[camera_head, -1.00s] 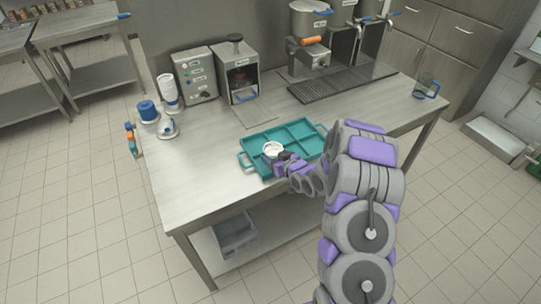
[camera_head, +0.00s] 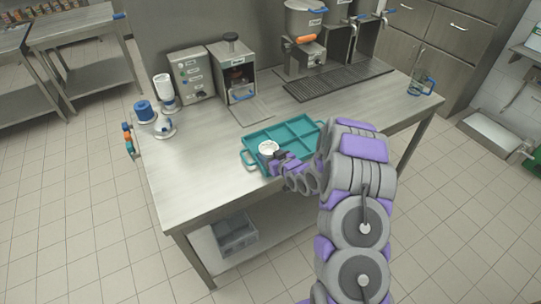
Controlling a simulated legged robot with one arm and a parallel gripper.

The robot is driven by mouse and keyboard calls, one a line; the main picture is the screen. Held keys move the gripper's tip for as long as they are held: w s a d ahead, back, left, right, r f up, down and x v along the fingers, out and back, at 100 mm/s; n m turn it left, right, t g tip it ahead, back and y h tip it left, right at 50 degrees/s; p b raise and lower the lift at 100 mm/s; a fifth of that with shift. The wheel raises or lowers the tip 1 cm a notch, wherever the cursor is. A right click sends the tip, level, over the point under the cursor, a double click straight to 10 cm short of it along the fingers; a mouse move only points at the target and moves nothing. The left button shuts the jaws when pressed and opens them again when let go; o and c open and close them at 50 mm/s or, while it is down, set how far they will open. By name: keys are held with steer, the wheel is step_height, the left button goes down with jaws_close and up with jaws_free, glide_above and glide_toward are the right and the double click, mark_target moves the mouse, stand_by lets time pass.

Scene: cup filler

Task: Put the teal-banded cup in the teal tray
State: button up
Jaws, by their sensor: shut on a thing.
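The teal tray (camera_head: 303,124) lies on the steel table, divided into compartments, with a handle at its left and right ends. A small white cup (camera_head: 268,147) is at the tray's front left part. My gripper (camera_head: 277,158) is shut on the cup from its right, front side. The cup looks upright. Its lower part and any teal band are too small or hidden to make out. I cannot tell whether the cup rests on the tray floor or is held just above it.
A dispenser machine (camera_head: 233,72) and a control box (camera_head: 191,75) stand behind the tray. White and blue containers (camera_head: 145,111) stand at the table's left. A clear jug (camera_head: 421,84) stands at the far right. The table's front left (camera_head: 185,190) is bare.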

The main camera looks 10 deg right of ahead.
steer(key=shift+s+a+f, duration=0.15)
steer(key=shift+a+f, duration=0.2)
steer(key=shift+a, duration=0.25)
steer(key=o, duration=0.8)
steer(key=shift+a, duration=0.1)
steer(key=shift+c, duration=0.2)
steer(key=o, duration=0.4)
steer(key=shift+s+d+f, duration=0.1)
steer(key=shift+d+f, duration=0.05)
steer(key=shift+d, duration=0.15)
steer(key=shift+s+a+f, duration=0.1)
steer(key=shift+s+a, duration=0.05)
steer(key=shift+s, duration=0.1)
steer(key=shift+w+d+r+p+v, duration=0.15)
steer(key=shift+p+v, duration=0.6)
steer(key=shift+v, duration=2.1)
steer(key=shift+w+d+r+p+v, duration=0.15)
steer(key=shift+p+v, duration=0.55)
steer(key=shift+v, duration=2.15)
steer(key=shift+w+r+p+v, duration=0.2)
steer(key=shift+p+v, duration=0.55)
steer(key=shift+v, duration=2.1)
